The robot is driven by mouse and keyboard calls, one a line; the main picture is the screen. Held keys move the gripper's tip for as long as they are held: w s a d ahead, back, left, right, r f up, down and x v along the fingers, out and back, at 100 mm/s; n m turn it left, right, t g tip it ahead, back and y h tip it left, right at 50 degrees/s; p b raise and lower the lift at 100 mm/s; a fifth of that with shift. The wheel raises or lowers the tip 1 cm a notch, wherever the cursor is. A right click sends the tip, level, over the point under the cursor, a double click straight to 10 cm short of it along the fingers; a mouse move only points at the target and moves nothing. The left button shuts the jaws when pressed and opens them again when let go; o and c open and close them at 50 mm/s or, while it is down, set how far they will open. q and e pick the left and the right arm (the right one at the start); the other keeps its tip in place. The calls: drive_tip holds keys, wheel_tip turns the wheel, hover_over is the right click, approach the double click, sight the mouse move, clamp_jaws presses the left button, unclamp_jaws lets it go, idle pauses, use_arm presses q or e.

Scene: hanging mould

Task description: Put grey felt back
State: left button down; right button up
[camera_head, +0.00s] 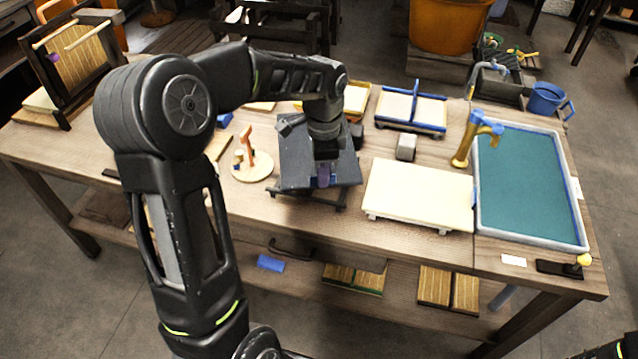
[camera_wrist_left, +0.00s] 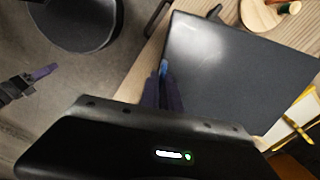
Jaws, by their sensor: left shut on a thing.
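The grey felt (camera_head: 293,150) is a flat dark grey sheet, seen at the middle of the table over a dark low stand (camera_head: 310,195). In the left wrist view the felt (camera_wrist_left: 235,85) fills the middle right. My left gripper (camera_head: 322,178) is shut on the felt at its near edge; its purple fingers (camera_wrist_left: 165,92) hide part of that edge. I cannot tell whether the felt rests on the stand or is just above it. My right gripper (camera_wrist_left: 42,72) shows small over the floor in the left wrist view; its jaw opening is unclear.
A cream board (camera_head: 418,195) and a small grey block (camera_head: 406,147) lie to the right, before a teal-filled basin (camera_head: 530,185). A round wooden base with pegs (camera_head: 250,170) stands close on the left. A blue-edged divided tray (camera_head: 410,108) is behind.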

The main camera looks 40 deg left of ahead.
use_arm(q)
wheel_tip(320, 180, down, 5)
drive_tip(key=shift+f+p, duration=0.1)
drive_tip(key=shift+p, duration=0.2)
drive_tip(key=shift+f+p, duration=0.3)
drive_tip(key=shift+f, duration=1.5)
drive_tip(key=shift+f, duration=0.25)
drive_tip(key=c, duration=1.6)
unclamp_jaws()
drive_tip(key=shift+o, duration=0.2)
